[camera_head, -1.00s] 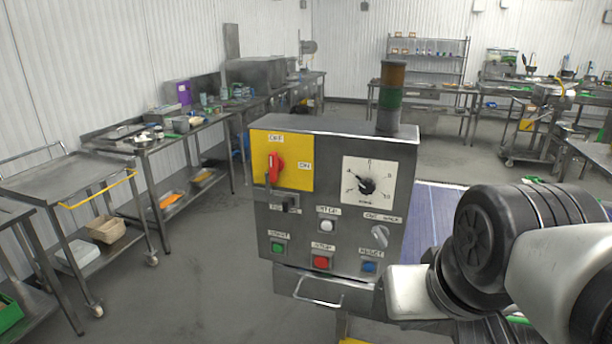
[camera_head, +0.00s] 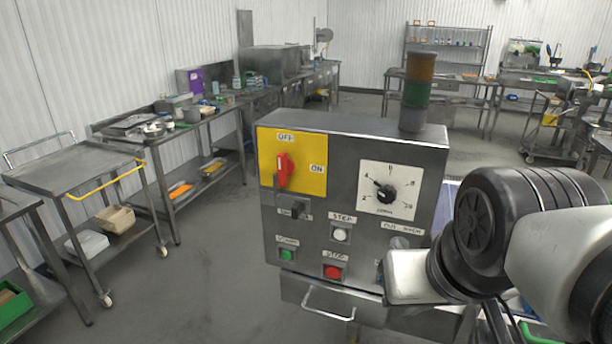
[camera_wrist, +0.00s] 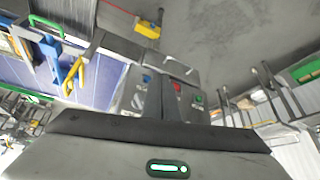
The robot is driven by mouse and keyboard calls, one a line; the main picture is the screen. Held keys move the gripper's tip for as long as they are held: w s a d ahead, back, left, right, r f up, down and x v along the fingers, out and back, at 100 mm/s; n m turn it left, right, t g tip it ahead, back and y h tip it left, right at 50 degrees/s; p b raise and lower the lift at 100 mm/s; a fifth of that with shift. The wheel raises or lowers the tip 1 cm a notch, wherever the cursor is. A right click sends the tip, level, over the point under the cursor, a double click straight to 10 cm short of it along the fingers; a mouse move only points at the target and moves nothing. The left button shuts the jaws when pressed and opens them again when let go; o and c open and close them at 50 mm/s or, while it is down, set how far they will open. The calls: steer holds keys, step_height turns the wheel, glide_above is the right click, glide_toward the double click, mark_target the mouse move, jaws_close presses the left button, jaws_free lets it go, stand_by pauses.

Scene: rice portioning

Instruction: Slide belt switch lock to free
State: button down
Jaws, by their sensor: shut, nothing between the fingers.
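The belt switch is a red rotary handle (camera_head: 283,170) on a yellow plate (camera_head: 315,188) marked OFF and ON, at the upper left of the grey control box (camera_head: 345,235). The handle stands close to upright. Just below the plate, a small dark slider (camera_head: 298,209) sits on a labelled strip; its label is too blurred to read. My gripper's dark body (camera_wrist: 165,130) fills the bottom of the wrist view; it is shut and empty, apart from the box.
The box also carries a dial (camera_head: 389,190), a white step button (camera_head: 340,235), a green button (camera_head: 287,255) and a red button (camera_head: 333,272). A signal tower (camera_head: 417,92) stands on top. Open floor lies left, before a steel cart (camera_head: 75,170).

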steer(key=w+a+r+m+y+b, duration=0.1)
steer(key=w+a+r+y+b, duration=0.1)
steer(key=w, duration=0.6)
steer(key=w+a+r+m+y+b, duration=0.1)
steer(key=w+a+r+b, duration=0.1)
steer(key=w+a+r, duration=0.3)
steer(key=w, duration=0.4)
steer(key=shift+m+t+y, duration=0.4)
steer(key=shift+w+r, duration=0.1)
steer(key=x, duration=0.9)
steer(key=a, duration=0.1)
steer(key=w+a, duration=0.1)
steer(key=a+p, duration=0.1)
steer(key=shift+w+f, duration=0.2)
steer(key=shift+f, duration=0.15)
steer(key=shift+w+a+f, duration=0.1)
steer(key=shift+w+a, duration=0.1)
steer(key=shift+a, duration=0.3)
